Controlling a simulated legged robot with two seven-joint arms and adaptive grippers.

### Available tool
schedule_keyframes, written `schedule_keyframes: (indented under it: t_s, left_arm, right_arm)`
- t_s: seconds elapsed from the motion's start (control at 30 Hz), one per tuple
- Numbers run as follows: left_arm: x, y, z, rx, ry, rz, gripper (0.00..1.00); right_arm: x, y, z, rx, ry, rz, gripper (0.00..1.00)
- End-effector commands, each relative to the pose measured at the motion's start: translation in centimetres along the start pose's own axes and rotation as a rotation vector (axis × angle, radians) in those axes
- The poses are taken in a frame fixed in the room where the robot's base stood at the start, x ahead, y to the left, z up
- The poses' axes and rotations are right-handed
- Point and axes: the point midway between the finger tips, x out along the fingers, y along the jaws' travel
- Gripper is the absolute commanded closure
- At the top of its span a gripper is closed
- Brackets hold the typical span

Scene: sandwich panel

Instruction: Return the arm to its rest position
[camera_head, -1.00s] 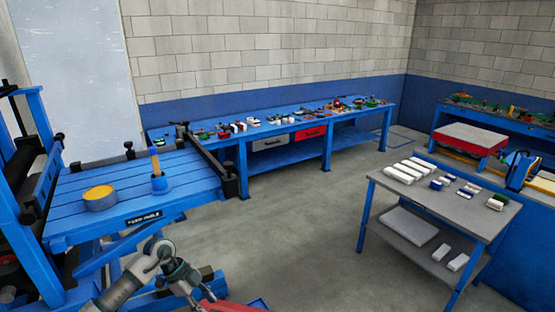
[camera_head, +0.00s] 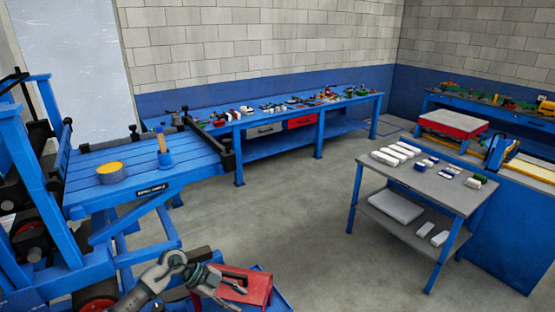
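My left arm comes in at the bottom left, bent at a grey wrist joint. My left gripper (camera_head: 212,288) is low in the view, in front of or beside a red toolbox (camera_head: 255,288). It is small and overlaps the toolbox, so I cannot tell whether its fingers are open or shut. I see nothing clearly held in it. My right arm and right gripper are not in view.
A grey-topped blue table (camera_head: 440,198) with white blocks stands right. A long blue workbench (camera_head: 285,120) runs along the wall. Open floor lies between.

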Motion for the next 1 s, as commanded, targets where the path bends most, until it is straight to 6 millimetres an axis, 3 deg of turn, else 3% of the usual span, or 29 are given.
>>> schedule_keyframes:
  t_s: [0.1,0.27,0.4,0.47,0.57,0.67,0.7,0.83,0.9,1.0]
  left_arm:
    - [3.3,-0.2,-3.2,0.076,0.166,-0.091,0.6]
    - [6.4,-1.1,-8.6,0.145,0.433,-0.318,0.6]
    - [6.2,-2.3,-12.2,0.084,0.669,-0.691,0.6]
    - [5.0,-2.8,-12.0,-0.003,0.716,-0.88,0.6]
    - [3.1,-2.5,-8.7,-0.215,0.691,-1.167,0.6]
    - [2.3,-0.1,-2.7,-0.491,0.538,-1.377,0.6]
    - [2.4,1.7,0.1,-0.612,0.448,-1.428,0.6]
    - [4.3,9.4,7.7,-0.959,0.12,-1.448,0.6]
    - [5.7,14.1,10.3,-1.104,-0.043,-1.391,0.6]
    - [7.3,20.0,12.3,-1.25,-0.223,-1.281,0.6]
  right_arm:
    - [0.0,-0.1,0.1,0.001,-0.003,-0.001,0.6]
    - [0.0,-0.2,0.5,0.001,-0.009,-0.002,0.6]
    - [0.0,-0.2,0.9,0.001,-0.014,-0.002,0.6]
    - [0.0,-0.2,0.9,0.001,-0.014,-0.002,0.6]
    - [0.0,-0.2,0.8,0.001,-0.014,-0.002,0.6]
    - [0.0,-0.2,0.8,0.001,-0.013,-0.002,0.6]
    - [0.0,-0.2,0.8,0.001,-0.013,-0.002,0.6]
    - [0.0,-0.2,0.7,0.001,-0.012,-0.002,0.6]
    - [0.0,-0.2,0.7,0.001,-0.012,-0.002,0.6]
    - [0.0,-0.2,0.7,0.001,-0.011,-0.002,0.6]
